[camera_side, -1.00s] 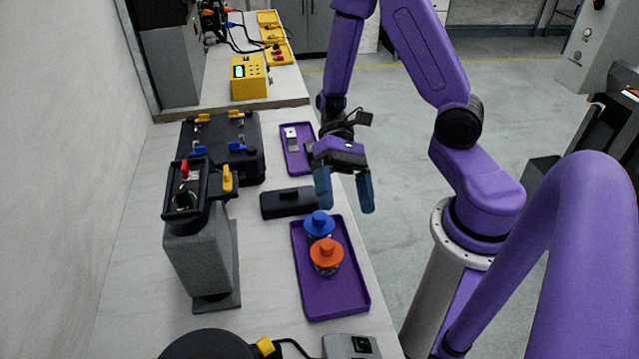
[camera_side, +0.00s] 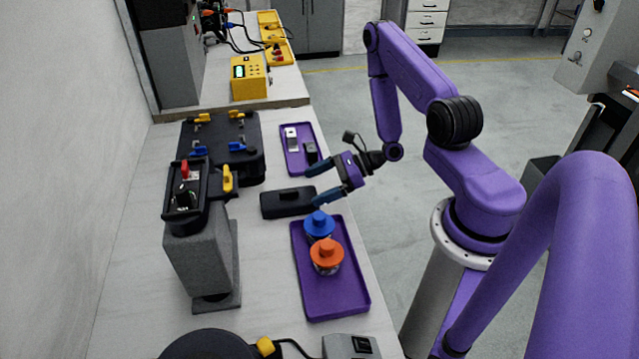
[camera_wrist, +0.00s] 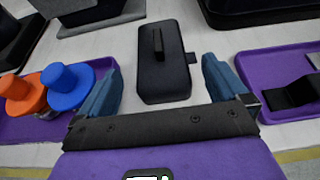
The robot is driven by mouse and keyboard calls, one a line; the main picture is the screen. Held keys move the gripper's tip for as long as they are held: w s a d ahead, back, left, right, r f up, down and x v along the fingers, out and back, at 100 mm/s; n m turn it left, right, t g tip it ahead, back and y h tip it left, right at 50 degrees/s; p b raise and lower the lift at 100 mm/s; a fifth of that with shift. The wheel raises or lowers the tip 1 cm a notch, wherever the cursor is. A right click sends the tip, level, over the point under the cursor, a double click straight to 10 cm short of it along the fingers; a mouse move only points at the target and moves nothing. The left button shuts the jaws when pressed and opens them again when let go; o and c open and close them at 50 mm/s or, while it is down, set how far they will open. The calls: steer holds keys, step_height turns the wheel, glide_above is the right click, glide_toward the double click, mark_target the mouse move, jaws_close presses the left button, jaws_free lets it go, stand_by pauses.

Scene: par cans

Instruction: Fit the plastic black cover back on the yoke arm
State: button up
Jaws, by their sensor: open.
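The black plastic cover (camera_side: 288,202), a dark box with a raised ridge on top, lies flat on the bench, and it also shows in the wrist view (camera_wrist: 163,80). The black yoke (camera_side: 172,195) sits on a grey stand (camera_side: 205,265) to the left of the cover, with a red and a yellow latch at its top. My gripper (camera_side: 314,184) is open and empty at the cover's right end. In the wrist view its blue fingers (camera_wrist: 163,72) lie to either side of the cover's near end, apart from it.
A purple tray (camera_side: 335,300) with a blue-topped and an orange-topped can stands in front of the cover. A smaller purple tray (camera_side: 290,165) holding small parts lies behind. A black case (camera_side: 250,150) stands at the back left.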

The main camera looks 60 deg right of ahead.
mark_target(299, 193)
steer(key=shift+x, duration=3.5)
steer(key=c, duration=1)
steer(key=shift+r, duration=3)
